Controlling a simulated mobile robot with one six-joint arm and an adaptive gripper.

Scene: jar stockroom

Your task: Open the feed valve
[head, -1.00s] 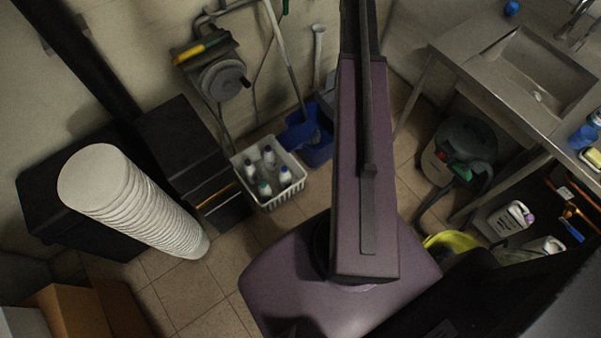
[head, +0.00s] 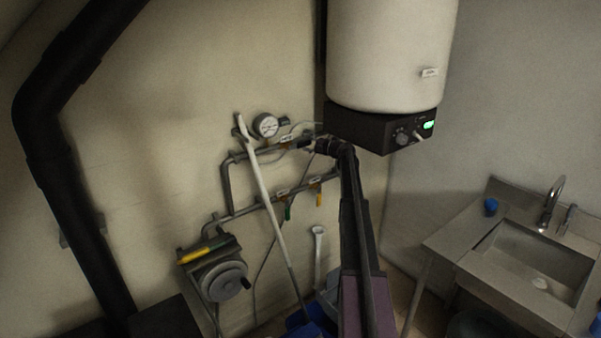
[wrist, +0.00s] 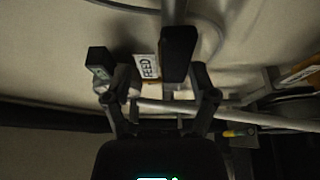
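In the wrist view a white label reading FEED (wrist: 147,67), with an orange-brown edge, lies between the fingers of my gripper (wrist: 138,58). The fingers are spread apart, with no visible grip on anything. The label sits closer to the right finger; I cannot tell whether they touch. The valve body is mostly hidden behind the fingers. In the head view my gripper (head: 322,146) is at the right end of the upper wall pipe (head: 262,153), below the white tank. The feed valve cannot be made out clearly there.
A pressure gauge (head: 266,125) is left of my gripper. Below, a lower pipe carries a green handle (head: 288,213) and a yellow handle (head: 319,200). A pale pole (head: 263,195) leans across the pipes. The white tank (head: 390,50) hangs close above; a sink (head: 535,265) is at right.

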